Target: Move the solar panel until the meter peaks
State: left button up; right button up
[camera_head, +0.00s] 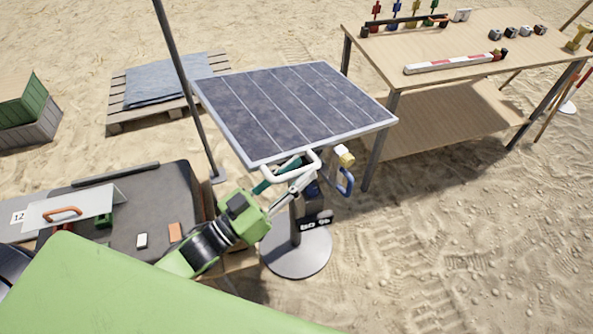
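The solar panel (295,105) is a dark, framed panel tilted on a stand with a round grey base (297,252). A white loop handle (312,160) is at its near edge. My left gripper (305,166) is at this handle, with its fingers reaching across it. The overlap hides whether they are closed on it. A small dark box with a black-and-white display (316,221), perhaps the meter, is on the stand below the panel. Its characters are too small to read surely. A blue handle (346,183) and a yellow-and-white part (344,156) are beside it. My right gripper is not in view.
A wooden table (465,50) with tools and a red-and-white bar (452,63) stands at the right. A dark pole (184,75) rises left of the panel. A padded bench (150,205) with small items is at the left. The sand at the lower right is clear.

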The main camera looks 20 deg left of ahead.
pick_arm(q)
jog(key=shift+s+a+f, duration=0.25)
jog(key=shift+s+a, duration=0.05)
jog(key=shift+s, duration=0.15)
jog(key=v, duration=1.1)
jog(key=shift+r, duration=0.2)
